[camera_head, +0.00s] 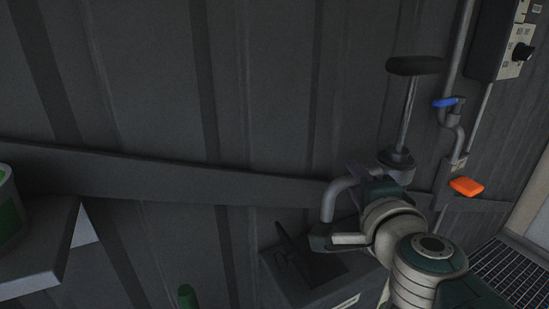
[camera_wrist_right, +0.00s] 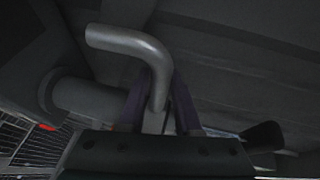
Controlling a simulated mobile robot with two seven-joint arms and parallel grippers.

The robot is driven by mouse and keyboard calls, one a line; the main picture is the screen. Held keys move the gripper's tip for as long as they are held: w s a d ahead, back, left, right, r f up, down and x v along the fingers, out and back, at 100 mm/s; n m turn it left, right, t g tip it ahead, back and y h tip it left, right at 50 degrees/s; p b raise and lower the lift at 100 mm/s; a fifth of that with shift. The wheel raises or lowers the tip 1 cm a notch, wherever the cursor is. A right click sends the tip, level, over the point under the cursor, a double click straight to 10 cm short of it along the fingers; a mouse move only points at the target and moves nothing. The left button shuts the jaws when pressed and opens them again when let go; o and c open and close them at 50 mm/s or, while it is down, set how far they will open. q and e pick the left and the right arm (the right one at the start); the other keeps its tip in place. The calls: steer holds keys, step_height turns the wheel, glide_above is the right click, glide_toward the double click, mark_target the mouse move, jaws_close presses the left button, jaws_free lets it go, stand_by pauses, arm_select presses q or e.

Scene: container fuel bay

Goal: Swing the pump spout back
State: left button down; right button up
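The pump stands against the wall at the right of the head view, with a dark grip (camera_head: 415,65) on top of an upright metal rod and a grey collar (camera_head: 397,158). Its grey bent spout (camera_head: 338,188) reaches left from the pump and turns down. My right gripper (camera_head: 350,205) is at the spout, partly hidden by my own wrist. In the right wrist view the spout (camera_wrist_right: 132,42) passes between the purple fingers of my right gripper (camera_wrist_right: 160,100), which look closed against its sides. My left gripper is not in view.
A grey box with a black part (camera_head: 310,270) sits below the spout. A pipe with a blue lever (camera_head: 445,102) and an orange handle (camera_head: 466,186) runs right of the pump. A control box (camera_head: 500,40) hangs upper right. A shelf (camera_head: 45,255) holds a green-and-white container (camera_head: 8,215).

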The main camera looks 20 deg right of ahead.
jaws_close()
stand_by(1.0)
